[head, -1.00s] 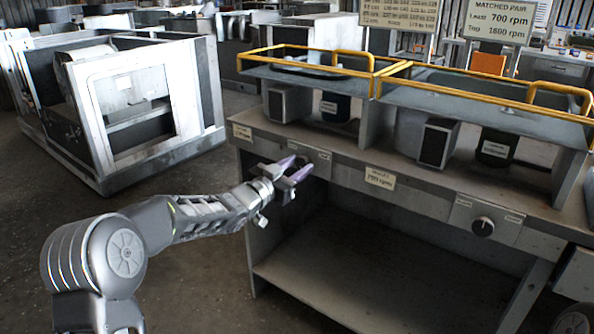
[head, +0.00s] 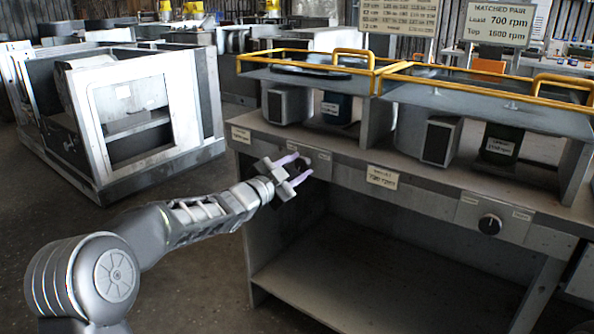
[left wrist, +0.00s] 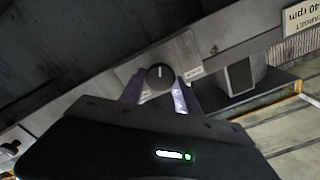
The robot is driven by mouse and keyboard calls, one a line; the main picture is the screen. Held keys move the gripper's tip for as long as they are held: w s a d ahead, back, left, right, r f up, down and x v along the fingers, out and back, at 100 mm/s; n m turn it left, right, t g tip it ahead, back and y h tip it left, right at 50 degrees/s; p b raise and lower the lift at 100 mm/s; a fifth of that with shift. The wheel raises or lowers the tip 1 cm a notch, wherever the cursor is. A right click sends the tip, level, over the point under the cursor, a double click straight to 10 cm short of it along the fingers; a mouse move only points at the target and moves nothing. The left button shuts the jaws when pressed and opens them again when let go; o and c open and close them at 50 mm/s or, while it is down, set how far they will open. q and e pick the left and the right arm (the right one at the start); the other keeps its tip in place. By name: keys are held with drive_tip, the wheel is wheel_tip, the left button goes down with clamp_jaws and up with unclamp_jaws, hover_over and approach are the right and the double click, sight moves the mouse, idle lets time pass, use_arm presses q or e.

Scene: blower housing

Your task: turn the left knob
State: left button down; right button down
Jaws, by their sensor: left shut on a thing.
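The left knob (left wrist: 160,76) is a round dark knob with a pale pointer line, on the left front panel of the bench. In the left wrist view it sits between my two finger tips, and its line runs nearly straight up in the picture. My left gripper (head: 297,169) is at that panel, shut on the left knob, with its pale purple fingers on either side. In the head view the fingers partly hide the knob. The right knob (head: 489,224), black with a light mark, is on the right front panel, untouched. My right gripper is not in view.
The grey bench (head: 340,165) carries yellow-railed trays (head: 470,88) above dark boxes. A label plate (head: 382,177) sits between the knobs. A sign (head: 498,22) reads "Matched pair, least 700 rpm, top 1600 rpm". A large white cabinet (head: 125,125) stands left. Open floor lies between.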

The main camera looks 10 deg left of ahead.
use_arm(q)
drive_tip(key=c, duration=0.9)
unclamp_jaws()
drive_tip(key=v, duration=0.7)
drive_tip(key=shift+s+a+p, duration=0.1)
drive_tip(key=shift+s+p, duration=0.25)
